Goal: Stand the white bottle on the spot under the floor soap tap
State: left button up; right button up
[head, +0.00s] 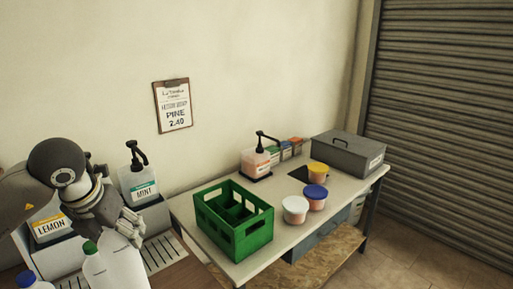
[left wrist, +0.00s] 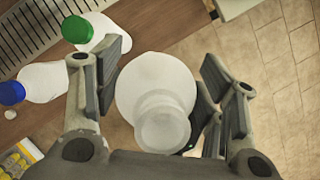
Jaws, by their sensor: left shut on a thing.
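My left gripper (head: 128,226) is shut on a white bottle, which shows from above between the fingers in the left wrist view (left wrist: 155,88). In the head view the gripper hangs in front of the mint drum (head: 140,187), near the counter's right end. A green-capped white bottle (head: 95,265) stands just left of the gripper, and a blue-capped one (head: 30,281) is farther left. The lemon drum (head: 50,226) stands left of the mint drum. A third drum with a black pump (head: 257,162) stands on the table. I cannot read which one is floor soap. My right gripper is out of view.
A slotted drip grate (head: 160,254) lies before the mint drum. On the table are a green crate (head: 233,240), several tubs, including a blue-lidded one (head: 314,197), and a grey box (head: 347,154). A clipboard reading PINE 2.40 (head: 173,106) hangs on the wall.

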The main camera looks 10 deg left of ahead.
pick_arm(q)
jog(key=shift+s+d+f+m, duration=0.1)
jog(key=shift+d+f+m, duration=0.2)
jog(key=shift+m, duration=0.1)
jog(key=s+d+f+n+g, duration=0.4)
jog(key=s+d+f+n, duration=0.1)
jog(key=n, duration=1.2)
jog(key=s+d+f+n+g, duration=0.4)
jog(key=d+f+n, duration=0.3)
jog(key=n, duration=1.1)
jog(key=shift+s+d+f+g+h, duration=0.35)
jog(key=shift+s+d+g, duration=0.1)
jog(key=shift+d, duration=1.2)
